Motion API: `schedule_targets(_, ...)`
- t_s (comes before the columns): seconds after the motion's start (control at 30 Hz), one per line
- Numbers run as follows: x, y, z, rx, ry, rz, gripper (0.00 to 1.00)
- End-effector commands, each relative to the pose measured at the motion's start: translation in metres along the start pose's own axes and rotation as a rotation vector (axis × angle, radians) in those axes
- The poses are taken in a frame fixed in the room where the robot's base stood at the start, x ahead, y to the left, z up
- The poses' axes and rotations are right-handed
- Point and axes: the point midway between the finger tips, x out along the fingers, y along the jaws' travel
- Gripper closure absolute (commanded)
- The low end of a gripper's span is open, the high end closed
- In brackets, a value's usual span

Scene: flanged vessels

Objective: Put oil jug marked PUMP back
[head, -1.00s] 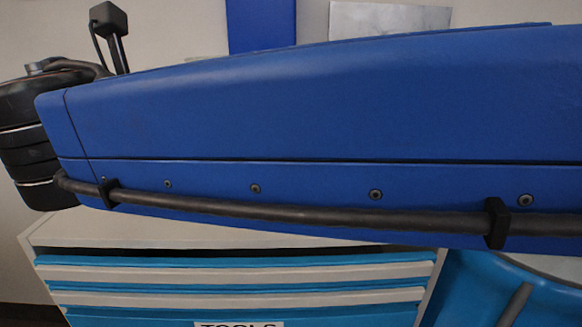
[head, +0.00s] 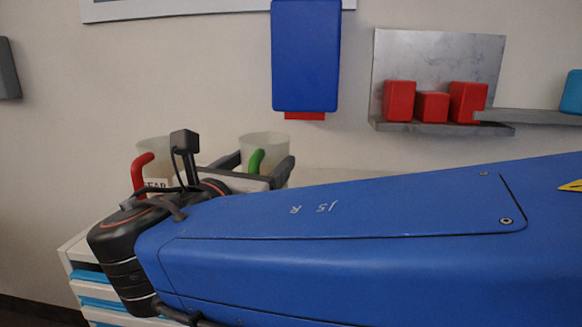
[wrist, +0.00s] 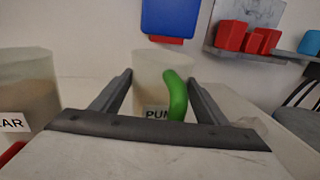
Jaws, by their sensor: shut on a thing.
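The oil jug marked PUMP (wrist: 150,68) is a pale translucent jug with a green handle and a white label, partly covered by the handle. It also shows in the head view (head: 264,141), at the far end of my arm. My gripper (wrist: 160,84) is shut on this jug, with one dark finger on each side of it. In the head view my gripper (head: 256,166) hides the jug's lower part. Whether its base touches the surface below, I cannot tell.
A second pale jug (wrist: 28,90), with a red handle and a label ending in "AR", stands to the left. A drawer cabinet (head: 80,250) is below. A blue box (head: 306,55) hangs on the wall behind. Red blocks (head: 432,106) sit on a shelf at right.

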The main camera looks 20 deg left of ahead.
Motion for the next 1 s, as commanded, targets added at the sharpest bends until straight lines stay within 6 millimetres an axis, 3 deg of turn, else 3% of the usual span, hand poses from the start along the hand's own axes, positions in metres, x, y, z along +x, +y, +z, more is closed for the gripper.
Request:
schedule_targets(0.47,0.0,-0.0005,-0.0103,0.001,-0.001,0.0,0.59)
schedule_targets(0.5,0.0,-0.0005,-0.0107,0.001,0.0,0.0,0.25)
schedule_targets(0.57,0.0001,-0.0005,-0.0106,0.001,0.0,0.0,0.14)
schedule_targets(1.0,-0.0058,0.0001,-0.0071,0.002,-0.001,0.002,0.14)
